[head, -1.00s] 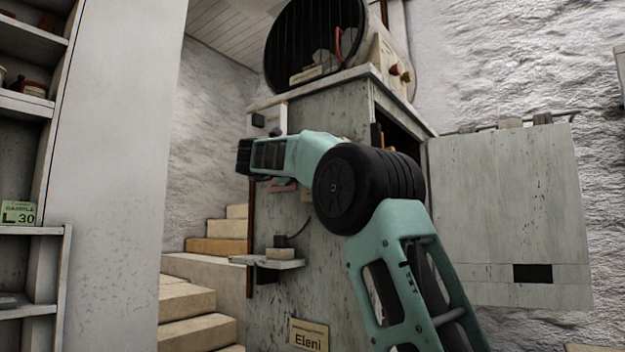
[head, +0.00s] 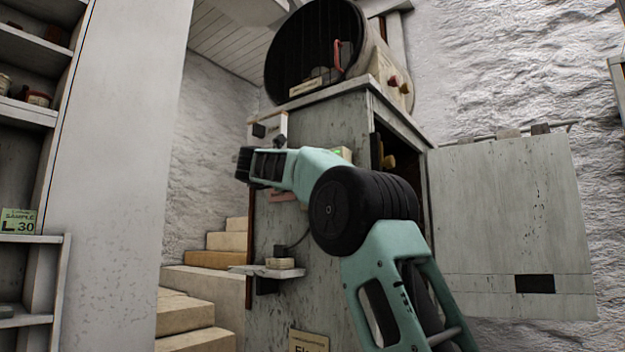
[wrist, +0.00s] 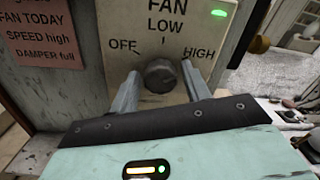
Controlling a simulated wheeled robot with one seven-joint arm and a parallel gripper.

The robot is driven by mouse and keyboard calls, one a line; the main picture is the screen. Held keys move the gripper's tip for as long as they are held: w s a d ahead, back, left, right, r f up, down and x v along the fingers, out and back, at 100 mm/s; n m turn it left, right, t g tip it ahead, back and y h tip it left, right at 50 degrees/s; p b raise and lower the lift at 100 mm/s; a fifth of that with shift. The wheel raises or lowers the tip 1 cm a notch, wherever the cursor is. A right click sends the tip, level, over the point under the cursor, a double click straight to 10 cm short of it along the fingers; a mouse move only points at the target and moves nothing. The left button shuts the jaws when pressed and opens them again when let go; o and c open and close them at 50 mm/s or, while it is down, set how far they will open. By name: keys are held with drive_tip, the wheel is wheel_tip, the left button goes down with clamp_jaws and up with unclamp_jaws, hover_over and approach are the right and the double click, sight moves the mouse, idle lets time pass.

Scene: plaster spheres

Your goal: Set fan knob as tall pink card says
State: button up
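In the wrist view the pale fan panel (wrist: 205,22) is marked OFF at left, LOW at top and HIGH at right. Its dark round knob (wrist: 160,76) sits below LOW; I cannot tell where it points. My gripper (wrist: 160,72) has one finger on each side of the knob, with narrow gaps seeming to show, so it looks open around it. The pink card (wrist: 39,38) left of the panel reads FAN TODAY, SPEED high, DAMPER full. In the head view my arm partly hides the pink card (head: 283,196), and my fingers cannot be made out.
A green light (wrist: 219,13) shows on the panel. In the head view a large dark drum (head: 312,48) tops the grey cabinet (head: 335,115), whose door (head: 512,220) hangs open at right. A small shelf (head: 267,271) juts out below my arm. Steps (head: 185,312) lie left.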

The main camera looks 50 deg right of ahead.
drive_tip(key=shift+o, duration=0.4)
drive_tip(key=shift+a, duration=0.1)
drive_tip(key=a+b, duration=0.1)
drive_tip(key=a, duration=1.6)
drive_tip(key=shift+s+f, duration=0.4)
drive_tip(key=shift+s, duration=0.05)
drive_tip(key=shift+a, duration=0.1)
